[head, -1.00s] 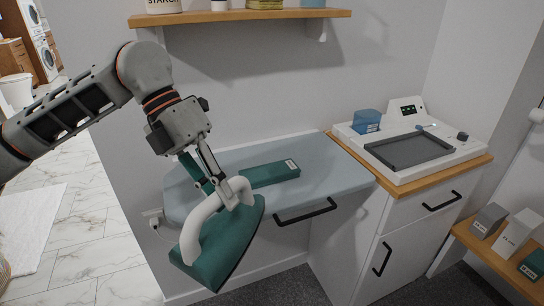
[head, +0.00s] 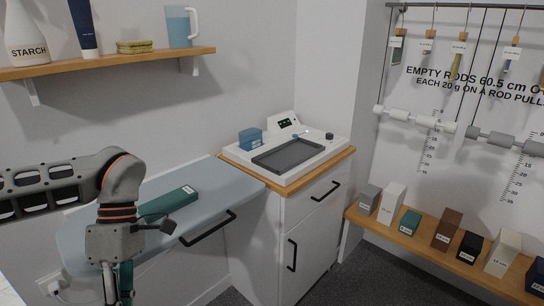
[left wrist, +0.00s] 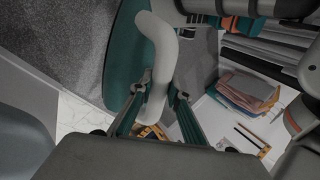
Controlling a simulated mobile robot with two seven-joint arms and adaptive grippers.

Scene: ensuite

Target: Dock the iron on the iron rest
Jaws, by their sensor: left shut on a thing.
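The iron has a green body (left wrist: 122,50) and a thick white handle (left wrist: 157,60) in the left wrist view. My left gripper (left wrist: 161,92) is shut on the handle, with a finger on each side. In the head view my left gripper (head: 118,286) points down at the lower left edge, and the iron is out of frame below. A white unit (head: 319,158) with a dark grey recessed plate (head: 287,155) stands on the wooden cabinet top, right of the gripper. It looks like the iron rest; its plate is empty. My right gripper is not in view.
A blue-grey ironing board (head: 215,187) lies behind the gripper, with a green block (head: 168,203) on it. A blue container (head: 250,139) stands at the unit's left. A low shelf (head: 405,240) at right holds several blocks. A wall shelf (head: 110,63) hangs above.

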